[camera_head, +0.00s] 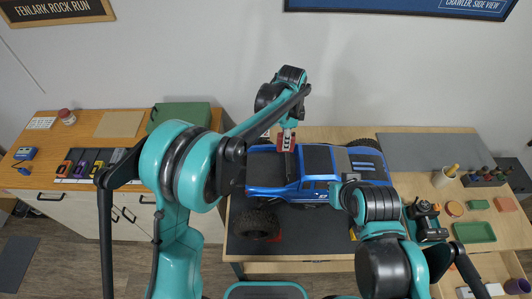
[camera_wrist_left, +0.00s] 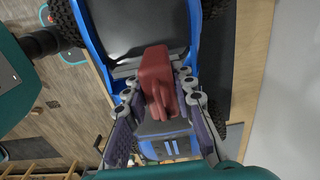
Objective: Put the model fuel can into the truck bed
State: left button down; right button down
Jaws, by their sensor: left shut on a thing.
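The red model fuel can (camera_head: 287,141) is held by my left gripper (camera_head: 288,130) above the blue truck (camera_head: 318,186) in the head view. In the left wrist view, the fingers of my left gripper (camera_wrist_left: 162,98) are shut on the red fuel can (camera_wrist_left: 156,68), one on each side. The truck bed (camera_head: 262,168) is the dark area at the truck's left end. The dark bed also shows at the top of the left wrist view (camera_wrist_left: 140,25). I cannot tell the can's exact height over the truck. My right arm covers part of the truck's front right; its gripper cannot be made out.
The truck stands on a dark mat (camera_head: 300,244) on a wooden table. At right are a black device (camera_head: 426,214), a green tray (camera_head: 474,232) and a cup of tools (camera_head: 444,176). A side counter at left holds a green box (camera_head: 180,114) and several small items.

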pick_arm(q)
jog(key=a+f, duration=0.1)
jog(key=a, duration=0.1)
jog(key=w+a+f, duration=0.1)
jog(key=a, duration=0.1)
jog(key=a+f, duration=0.2)
jog(key=shift+w+a+f, duration=0.1)
jog(key=shift+w+a, duration=0.05)
jog(key=shift+a, duration=0.2)
jog(key=shift+f, duration=2)
jog(key=shift+b, duration=0.3)
jog(key=shift+f, duration=0.1)
jog(key=c, duration=1.3)
grip_release()
jog(key=shift+o, duration=0.2)
